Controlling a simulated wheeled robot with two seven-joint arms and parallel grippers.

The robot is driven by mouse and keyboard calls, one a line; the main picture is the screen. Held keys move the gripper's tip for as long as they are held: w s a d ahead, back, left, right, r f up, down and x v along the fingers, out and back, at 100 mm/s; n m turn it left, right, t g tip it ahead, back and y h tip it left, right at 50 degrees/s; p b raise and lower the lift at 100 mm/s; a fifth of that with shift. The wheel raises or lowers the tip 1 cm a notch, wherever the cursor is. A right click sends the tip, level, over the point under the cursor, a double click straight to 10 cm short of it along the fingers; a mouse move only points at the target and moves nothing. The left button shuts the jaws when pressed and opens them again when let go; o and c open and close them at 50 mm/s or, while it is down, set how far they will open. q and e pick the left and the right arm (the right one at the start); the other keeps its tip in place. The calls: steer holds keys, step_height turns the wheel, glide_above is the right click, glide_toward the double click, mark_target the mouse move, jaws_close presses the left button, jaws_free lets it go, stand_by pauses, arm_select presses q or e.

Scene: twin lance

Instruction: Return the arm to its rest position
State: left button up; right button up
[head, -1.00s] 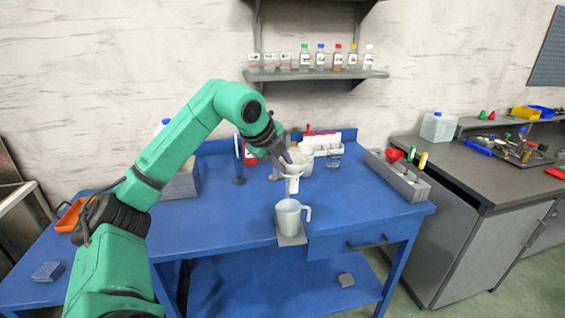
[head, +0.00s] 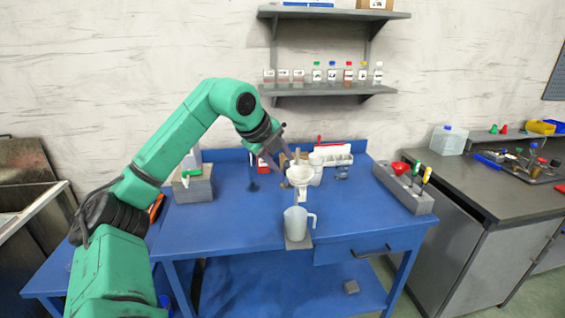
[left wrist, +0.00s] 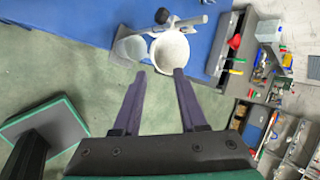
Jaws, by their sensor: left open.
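My left gripper (head: 277,165) is open and empty, just left of and above a white funnel (head: 301,175) on the blue table (head: 215,225). The funnel sits in a white holder above a pale jug (head: 296,222) with a handle. The jug stands upright on a small grey plate (head: 299,243) at the table's front edge. In the left wrist view, the open fingers (left wrist: 159,73) point toward the funnel (left wrist: 172,50), with clear space between them. The jug (left wrist: 128,48) shows beside it. My right gripper is not in view.
A grey tool caddy (head: 408,193) stands on the table's right side. A grey block (head: 193,186) stands at the left. A white rack (head: 336,155) and small vessels are at the back. A wall shelf (head: 330,91) carries several bottles. The table's front left is clear.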

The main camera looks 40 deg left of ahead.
arm_select(q)
steer(key=shift+s+d+r, duration=0.1)
steer(key=shift+s+r, duration=0.05)
stand_by(0.3)
